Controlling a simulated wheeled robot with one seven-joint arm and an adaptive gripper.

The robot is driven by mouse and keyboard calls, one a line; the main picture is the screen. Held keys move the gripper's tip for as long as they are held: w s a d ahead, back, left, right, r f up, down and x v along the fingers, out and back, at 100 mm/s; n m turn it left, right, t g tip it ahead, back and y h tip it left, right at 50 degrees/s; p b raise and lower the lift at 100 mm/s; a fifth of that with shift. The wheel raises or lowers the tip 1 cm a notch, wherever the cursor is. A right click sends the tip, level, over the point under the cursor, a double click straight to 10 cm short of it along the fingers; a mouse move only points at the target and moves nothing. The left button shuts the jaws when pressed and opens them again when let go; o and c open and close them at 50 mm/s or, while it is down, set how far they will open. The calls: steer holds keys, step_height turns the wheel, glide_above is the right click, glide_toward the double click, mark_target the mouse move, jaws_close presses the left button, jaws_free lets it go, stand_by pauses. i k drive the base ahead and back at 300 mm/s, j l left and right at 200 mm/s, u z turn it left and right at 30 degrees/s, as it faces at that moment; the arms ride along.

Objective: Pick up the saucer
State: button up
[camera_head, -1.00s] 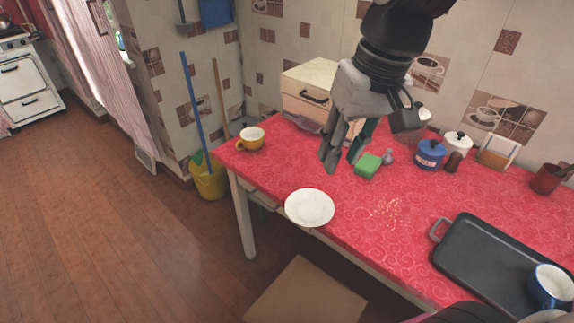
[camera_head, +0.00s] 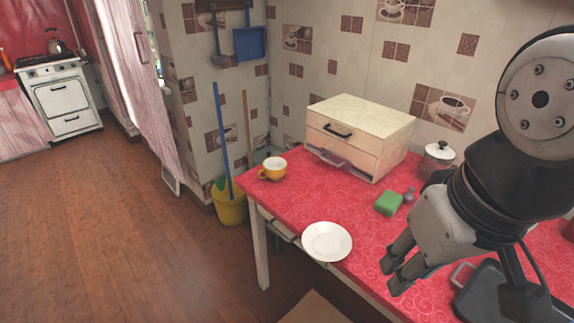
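The white saucer (camera_head: 326,242) lies flat near the front left edge of the red-patterned table (camera_head: 366,222). It looks empty and overhangs or touches the table edge; I cannot tell which. My gripper (camera_head: 394,278) is to the right of the saucer in the picture, pointing down and left, apart from it. Its fingers are seen from the side, with a narrow gap between them, and nothing shows in them.
A cream drawer box (camera_head: 345,143), green sponge (camera_head: 388,203), small shaker (camera_head: 409,195) and lidded pot (camera_head: 437,157) stand behind. A dark tray (camera_head: 477,297) lies at right, partly hidden by my arm.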

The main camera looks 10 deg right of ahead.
mark_target(324, 242)
steer(key=k+l+u, duration=0.5)
steer(key=k+l, duration=0.4)
steer(key=k, duration=0.05)
